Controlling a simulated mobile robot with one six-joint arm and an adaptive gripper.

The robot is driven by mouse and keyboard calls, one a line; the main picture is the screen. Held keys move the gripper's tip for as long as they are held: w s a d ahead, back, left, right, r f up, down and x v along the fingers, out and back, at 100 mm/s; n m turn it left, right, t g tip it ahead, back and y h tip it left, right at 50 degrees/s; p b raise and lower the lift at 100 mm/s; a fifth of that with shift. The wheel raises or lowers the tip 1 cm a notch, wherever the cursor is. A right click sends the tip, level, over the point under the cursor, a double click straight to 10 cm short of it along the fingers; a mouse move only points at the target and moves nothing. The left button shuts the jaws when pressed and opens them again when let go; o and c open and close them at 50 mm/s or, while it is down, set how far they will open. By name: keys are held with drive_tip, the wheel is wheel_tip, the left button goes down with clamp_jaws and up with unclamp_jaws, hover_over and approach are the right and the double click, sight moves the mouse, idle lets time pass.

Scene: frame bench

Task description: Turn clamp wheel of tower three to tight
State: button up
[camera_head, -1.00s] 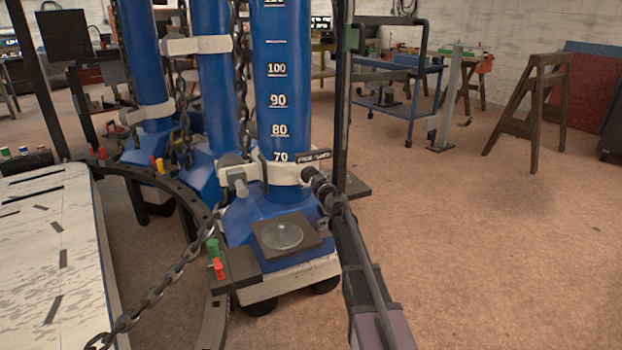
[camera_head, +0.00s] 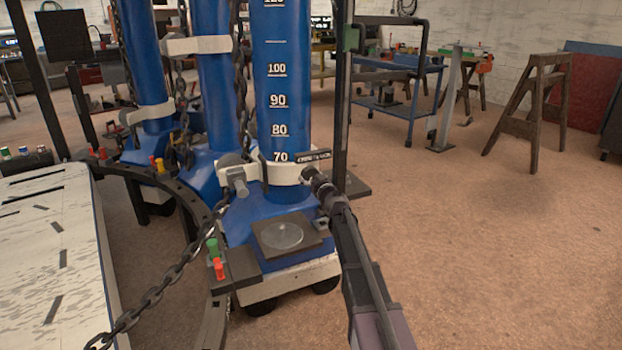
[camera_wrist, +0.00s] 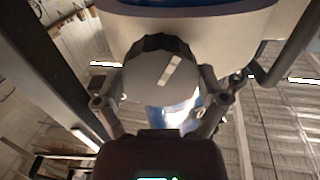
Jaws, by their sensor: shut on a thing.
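The nearest blue tower (camera_head: 275,120) carries height marks and a pale clamp collar (camera_head: 284,171) near its base. In the wrist view the dark round clamp wheel (camera_wrist: 161,80) has a pale index mark that lies tilted. My gripper (camera_wrist: 160,98) has one finger on each side of the wheel and is shut on it, below the pale collar (camera_wrist: 210,30). In the head view my gripper (camera_head: 312,178) reaches the right side of the collar and hides the wheel. A dark label plate (camera_head: 313,155) sits just above. Its lettering is too small to read.
Two more blue towers (camera_head: 213,95) stand behind to the left. A chain (camera_head: 160,290) hangs across the front left beside a pale bench top (camera_head: 50,260). A dark post (camera_head: 346,80) rises just behind my gripper.

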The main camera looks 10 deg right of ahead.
drive_tip(key=m, duration=0.4)
drive_tip(key=shift+a, duration=0.1)
drive_tip(key=m, duration=0.4)
drive_tip(key=shift+m, duration=0.4)
drive_tip(key=m, duration=0.4)
drive_tip(key=shift+m, duration=0.3)
drive_tip(key=m, duration=0.3)
drive_tip(key=shift+m, duration=0.3)
drive_tip(key=m, duration=0.6)
drive_tip(key=shift+r, duration=0.1)
drive_tip(key=m, duration=0.7)
